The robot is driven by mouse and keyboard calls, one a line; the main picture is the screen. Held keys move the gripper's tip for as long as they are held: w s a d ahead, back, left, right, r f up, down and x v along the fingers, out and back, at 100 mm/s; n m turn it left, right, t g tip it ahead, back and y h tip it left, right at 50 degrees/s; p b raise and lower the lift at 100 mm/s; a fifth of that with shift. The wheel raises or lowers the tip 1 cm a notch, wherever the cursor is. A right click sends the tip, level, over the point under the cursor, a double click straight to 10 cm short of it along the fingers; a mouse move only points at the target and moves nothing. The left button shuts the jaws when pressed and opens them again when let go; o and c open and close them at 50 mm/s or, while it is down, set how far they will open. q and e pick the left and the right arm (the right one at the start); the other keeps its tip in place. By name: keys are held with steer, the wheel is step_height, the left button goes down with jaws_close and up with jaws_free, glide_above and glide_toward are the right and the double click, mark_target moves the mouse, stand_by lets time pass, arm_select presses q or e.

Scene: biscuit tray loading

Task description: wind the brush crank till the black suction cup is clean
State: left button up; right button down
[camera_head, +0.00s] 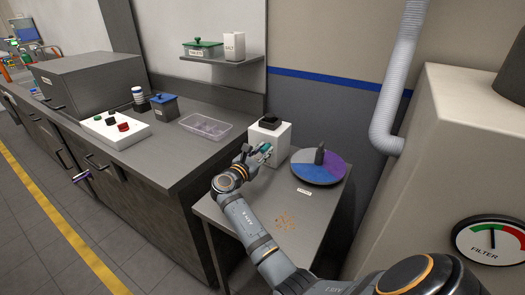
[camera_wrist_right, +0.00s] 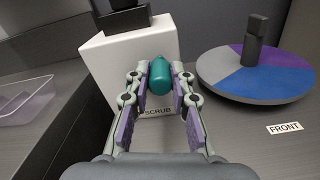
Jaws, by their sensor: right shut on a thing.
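A white box marked SCRUB (camera_head: 280,138) stands at the back of the low side table; it also shows in the wrist view (camera_wrist_right: 115,52). A dark block (camera_head: 270,122) sits on its top and is cut off in the wrist view (camera_wrist_right: 124,19). I cannot tell whether this is the black suction cup or how clean it is. A teal crank handle (camera_wrist_right: 160,75) sticks out from the box's front. My right gripper (camera_head: 265,149) is shut on this handle, with a finger on each side. My left gripper is not in view.
A round purple, blue and grey turntable (camera_head: 316,177) with a dark post stands right of the box. A clear divided tray (camera_head: 205,126) and a white panel with coloured knobs (camera_head: 117,137) are on the left counter.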

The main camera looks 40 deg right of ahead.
steer(key=shift+s+d+f+m+b, duration=0.1)
steer(key=shift+f+m+b, duration=0.3)
steer(key=shift+m, duration=0.4)
steer(key=shift+s+a+f+m+b, duration=0.15)
steer(key=shift+f+m+b, duration=0.15)
steer(key=shift+m, duration=0.5)
steer(key=shift+s+d+f+m+b, duration=0.15)
steer(key=shift+f+m+b, duration=0.25)
steer(key=shift+m, duration=0.4)
steer(key=shift+r, duration=0.1)
steer(key=c, duration=1.2)
jaws_free()
steer(key=shift+o, duration=0.2)
steer(key=shift+w+r, duration=0.1)
steer(key=shift+r, duration=0.15)
step_height(320, 180, up, 10)
steer(key=shift+f, duration=0.2)
